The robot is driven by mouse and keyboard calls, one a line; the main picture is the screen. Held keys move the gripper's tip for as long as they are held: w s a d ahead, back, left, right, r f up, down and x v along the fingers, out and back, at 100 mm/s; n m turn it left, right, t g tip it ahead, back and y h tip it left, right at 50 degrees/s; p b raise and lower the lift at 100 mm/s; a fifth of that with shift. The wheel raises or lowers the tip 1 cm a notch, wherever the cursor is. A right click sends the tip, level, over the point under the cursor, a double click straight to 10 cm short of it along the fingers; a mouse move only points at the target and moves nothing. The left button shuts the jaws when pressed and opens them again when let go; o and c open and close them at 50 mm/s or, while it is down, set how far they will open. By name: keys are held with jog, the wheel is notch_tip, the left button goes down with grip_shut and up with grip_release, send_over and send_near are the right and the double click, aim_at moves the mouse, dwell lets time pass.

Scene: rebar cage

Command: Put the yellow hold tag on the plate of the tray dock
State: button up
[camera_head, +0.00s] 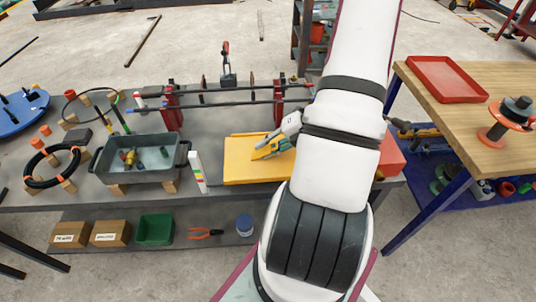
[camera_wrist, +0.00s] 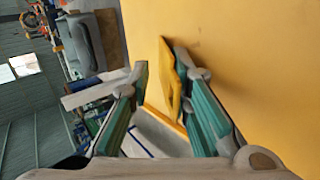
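A small yellow tag (camera_wrist: 172,80) shows between my fingers in the wrist view, close beside the right finger, with a gap to the left finger. My gripper (camera_wrist: 165,72) is open, its teal-padded fingers apart. In the head view my gripper (camera_head: 268,150) is low over a flat yellow board (camera_head: 245,172) on the grey bench. The board fills the right of the wrist view (camera_wrist: 250,60). Whether the tag touches the board or the right finger I cannot tell. I cannot tell for sure which part is the tray dock's plate; my arm hides part of the bench.
A grey tray (camera_head: 118,172) with small parts stands on wooden blocks to the left. A white card with coloured stripes (camera_head: 198,172) stands between it and the board. Bars on red stands (camera_head: 172,108) run behind. A red box (camera_head: 391,158) is right of my arm.

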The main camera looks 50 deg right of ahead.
jog(key=p+v, duration=0.5)
jog(key=v, duration=0.3)
jog(key=shift+a, duration=0.1)
notch_tip(320, 180, up, 8)
jog(key=s+d+p, duration=0.1)
jog(key=p, duration=0.4)
jog(key=shift+s+d, duration=0.15)
jog(key=shift+s, duration=0.25)
